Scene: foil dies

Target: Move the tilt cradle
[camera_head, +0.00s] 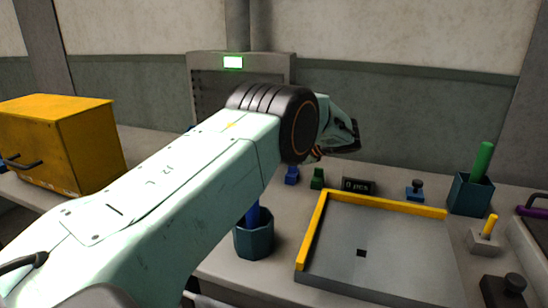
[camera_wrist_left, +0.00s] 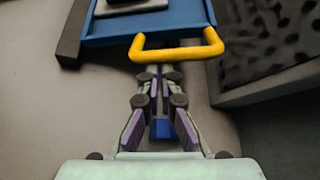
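A blue frame (camera_wrist_left: 112,40) with a yellow handle (camera_wrist_left: 178,50) shows at the top of the left wrist view; I take it for the tilt cradle. A grey block (camera_wrist_left: 130,6) sits on it. My left gripper (camera_wrist_left: 160,70) points at the handle, its tips just below the bar in the picture. The tips look close together; whether they touch the handle is unclear. In the head view my left gripper (camera_head: 345,140) shows beyond my arm. I cannot make out the cradle there; my arm covers much of the middle. My right gripper is not in view.
A grey tray with a yellow rim (camera_head: 385,202) lies on the bench. A blue-green cup (camera_head: 254,238) stands left of it; another cup (camera_head: 468,195) holds a green rod. A yellow box (camera_head: 60,140) stands at left, a grey machine (camera_head: 208,95) behind my arm.

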